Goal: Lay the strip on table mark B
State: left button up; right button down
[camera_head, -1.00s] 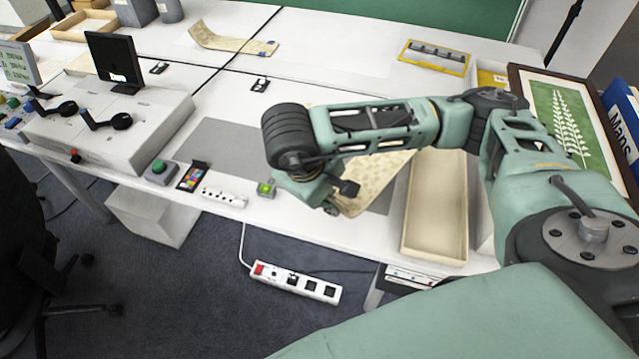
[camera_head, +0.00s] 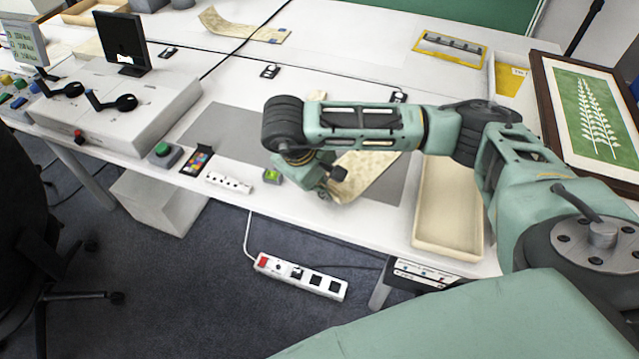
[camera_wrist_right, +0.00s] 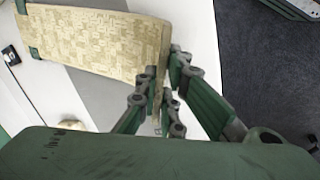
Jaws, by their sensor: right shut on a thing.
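A beige patterned strip (camera_head: 368,177) shows beneath my right arm, over the grey mat (camera_head: 215,130). My right gripper (camera_head: 328,187) is partly hidden by its own wrist in the head view. I cannot tell whether the strip touches the table. My left gripper is out of view.
A similar strip (camera_head: 245,27) lies at the back. An open beige tray (camera_head: 447,246) stands right of the mat. A white socket bar (camera_head: 228,182) and a small green-lit device (camera_head: 271,176) sit at the front edge. A framed leaf picture (camera_head: 540,95) is at the right.

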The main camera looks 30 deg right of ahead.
jog(key=c, duration=2.4)
grip_release()
jog(key=shift+f, duration=0.2)
jog(key=o, duration=0.5)
jog(key=shift+r, duration=0.1)
